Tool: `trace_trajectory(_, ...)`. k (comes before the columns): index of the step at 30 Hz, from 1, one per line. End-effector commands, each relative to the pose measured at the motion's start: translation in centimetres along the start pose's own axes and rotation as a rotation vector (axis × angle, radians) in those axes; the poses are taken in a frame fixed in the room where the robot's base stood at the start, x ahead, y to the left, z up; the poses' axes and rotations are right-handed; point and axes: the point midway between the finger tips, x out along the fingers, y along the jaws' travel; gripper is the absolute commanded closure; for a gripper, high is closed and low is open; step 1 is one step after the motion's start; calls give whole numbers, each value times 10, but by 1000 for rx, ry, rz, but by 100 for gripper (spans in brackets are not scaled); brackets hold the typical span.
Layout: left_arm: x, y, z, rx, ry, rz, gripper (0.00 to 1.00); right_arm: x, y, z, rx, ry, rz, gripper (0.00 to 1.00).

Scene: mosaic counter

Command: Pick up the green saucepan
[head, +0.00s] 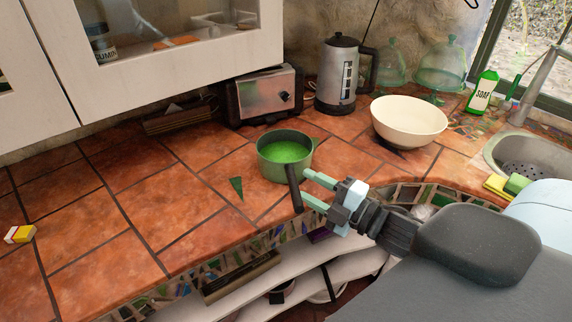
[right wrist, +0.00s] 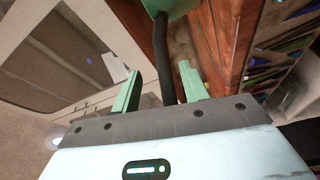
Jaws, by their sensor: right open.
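The green saucepan (head: 270,168) stands upright on the tiled counter near its front edge, with bright green inside. Its dark handle (head: 294,190) points toward the front edge. My right gripper (head: 305,182) is open at the handle, with its two pale green fingers reaching in from the right. In the right wrist view the handle (right wrist: 164,58) runs between the spread fingers (right wrist: 160,72), with gaps beside it. Part of the pan (right wrist: 178,6) shows at the top there. My left gripper is not in view.
A cream bowl (head: 408,122), a kettle (head: 337,82) and a toaster (head: 263,97) stand behind the pan. A green shard (head: 237,187) lies left of it. Soap (head: 482,92) and a sink (head: 520,150) are at right. The counter's left part is mostly clear.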

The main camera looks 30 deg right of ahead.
Motion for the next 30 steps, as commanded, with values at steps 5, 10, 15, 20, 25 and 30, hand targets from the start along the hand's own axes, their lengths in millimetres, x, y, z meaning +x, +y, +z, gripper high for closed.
trace_trajectory(5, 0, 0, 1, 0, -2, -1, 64, 6, 0, 0, 1, 0, 2, 56)
trace_trajectory(10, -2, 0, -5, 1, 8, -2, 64, 26, -1, 0, 0, 1, 5, 56)
trace_trajectory(15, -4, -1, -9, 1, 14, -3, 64, 44, -3, 0, 1, 0, 3, 56)
trace_trajectory(20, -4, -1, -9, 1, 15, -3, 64, 51, -4, 0, 1, 0, 1, 56)
trace_trajectory(25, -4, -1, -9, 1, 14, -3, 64, 52, -5, 0, 1, 0, 0, 56)
trace_trajectory(30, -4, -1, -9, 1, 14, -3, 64, 52, -5, 0, 1, 0, 0, 69)
